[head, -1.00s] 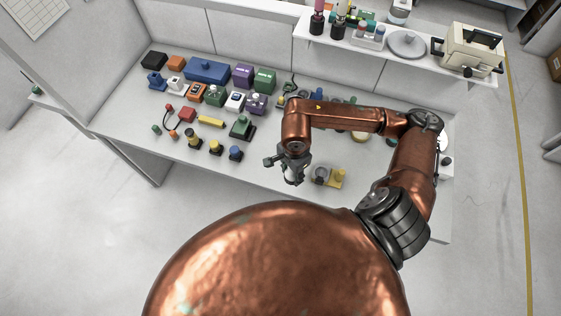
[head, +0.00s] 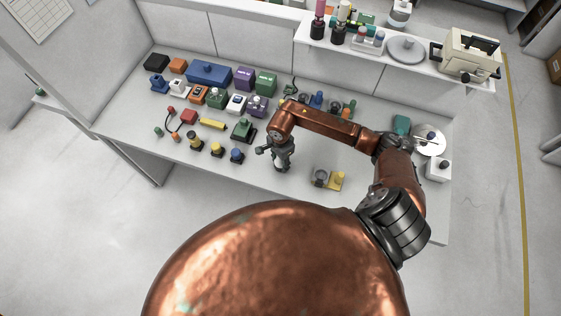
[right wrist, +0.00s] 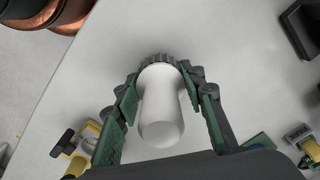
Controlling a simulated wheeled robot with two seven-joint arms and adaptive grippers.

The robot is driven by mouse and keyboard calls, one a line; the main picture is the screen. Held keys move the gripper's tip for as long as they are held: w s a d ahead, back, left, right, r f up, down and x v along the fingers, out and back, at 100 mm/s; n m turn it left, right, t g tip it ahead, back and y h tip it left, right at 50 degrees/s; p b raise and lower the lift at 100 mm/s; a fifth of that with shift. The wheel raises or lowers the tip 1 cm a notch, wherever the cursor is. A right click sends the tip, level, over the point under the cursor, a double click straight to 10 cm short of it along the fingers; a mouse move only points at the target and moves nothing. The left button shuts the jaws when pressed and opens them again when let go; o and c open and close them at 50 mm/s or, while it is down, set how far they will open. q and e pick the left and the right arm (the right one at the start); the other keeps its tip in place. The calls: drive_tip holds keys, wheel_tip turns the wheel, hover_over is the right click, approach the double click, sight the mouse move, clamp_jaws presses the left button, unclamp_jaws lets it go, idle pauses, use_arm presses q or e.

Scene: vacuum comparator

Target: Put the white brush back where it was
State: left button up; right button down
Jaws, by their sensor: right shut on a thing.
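The white brush (right wrist: 161,108) is in the right wrist view, a smooth white rounded body with a dark ridged band at its far end. My right gripper (right wrist: 162,88) has its two green-padded fingers shut on it, one on each side. In the head view, my right gripper (head: 281,165) hangs over the front part of the bench, left of a yellow and grey fixture (head: 328,180). The brush cannot be made out clearly there. My left gripper is in neither view.
A green block on a dark base (head: 243,130) stands to the left, with several small coloured devices beyond. A blue box (head: 209,73) is at the back. A round white dish (head: 430,141) lies at the right.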

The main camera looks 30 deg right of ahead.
drive_tip(key=shift+f, duration=0.25)
drive_tip(key=shift+f, duration=0.1)
drive_tip(key=shift+f, duration=0.15)
drive_tip(key=c, duration=1.2)
unclamp_jaws()
drive_tip(key=shift+c, duration=0.2)
drive_tip(key=shift+r, duration=0.25)
drive_tip(key=shift+w+r, duration=0.1)
drive_tip(key=shift+r, duration=0.2)
wheel_tip(320, 180, up, 12)
drive_tip(key=shift+f+b, duration=0.25)
drive_tip(key=shift+b, duration=0.5)
